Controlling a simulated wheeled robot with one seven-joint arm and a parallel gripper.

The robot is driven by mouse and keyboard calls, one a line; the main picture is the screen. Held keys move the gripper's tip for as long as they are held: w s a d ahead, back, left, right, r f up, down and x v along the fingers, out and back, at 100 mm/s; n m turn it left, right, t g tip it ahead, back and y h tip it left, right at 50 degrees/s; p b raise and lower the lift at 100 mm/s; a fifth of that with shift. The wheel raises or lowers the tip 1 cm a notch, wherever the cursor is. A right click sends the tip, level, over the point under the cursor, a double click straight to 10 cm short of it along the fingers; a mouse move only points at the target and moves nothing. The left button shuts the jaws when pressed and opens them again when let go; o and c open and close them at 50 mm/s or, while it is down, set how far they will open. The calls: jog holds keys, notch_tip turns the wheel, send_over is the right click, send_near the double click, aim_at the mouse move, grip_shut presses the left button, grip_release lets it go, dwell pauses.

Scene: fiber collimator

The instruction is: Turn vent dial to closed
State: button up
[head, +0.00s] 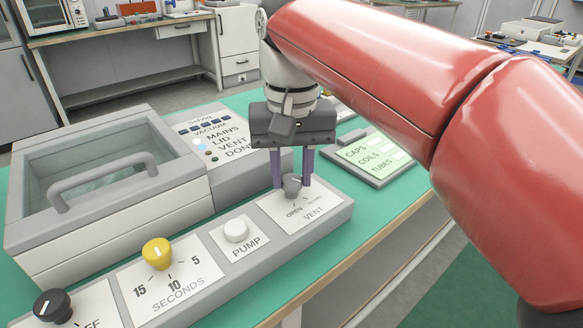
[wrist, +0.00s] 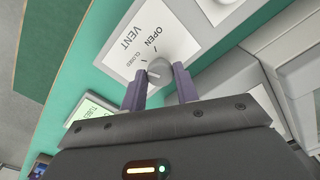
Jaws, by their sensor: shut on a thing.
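The vent dial (head: 292,186) is a small grey knob on a white plate marked OPEN, CLOSED and VENT, at the right end of the long control panel. My gripper (head: 292,181) points down over it, with one purple finger on each side, shut on the knob. In the wrist view the dial (wrist: 159,71) shows between the fingertips of my gripper (wrist: 160,86). A pale pointer line shows on the knob's top on its left side, near the CLOSED side of the plate. I cannot tell its exact setting. The fingers hide part of the plate in the head view.
The panel also carries a white PUMP button (head: 236,230), a yellow SECONDS dial (head: 157,253) and a black dial (head: 52,306). A lidded grey chamber (head: 110,190) stands behind. A labelled tray (head: 376,157) lies to the right on the green bench top.

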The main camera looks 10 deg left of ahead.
aim_at(292, 180)
jog(key=shift+n, duration=0.6)
jog(key=o, duration=1)
jog(key=shift+c, duration=0.2)
jog(key=shift+r, duration=3.9)
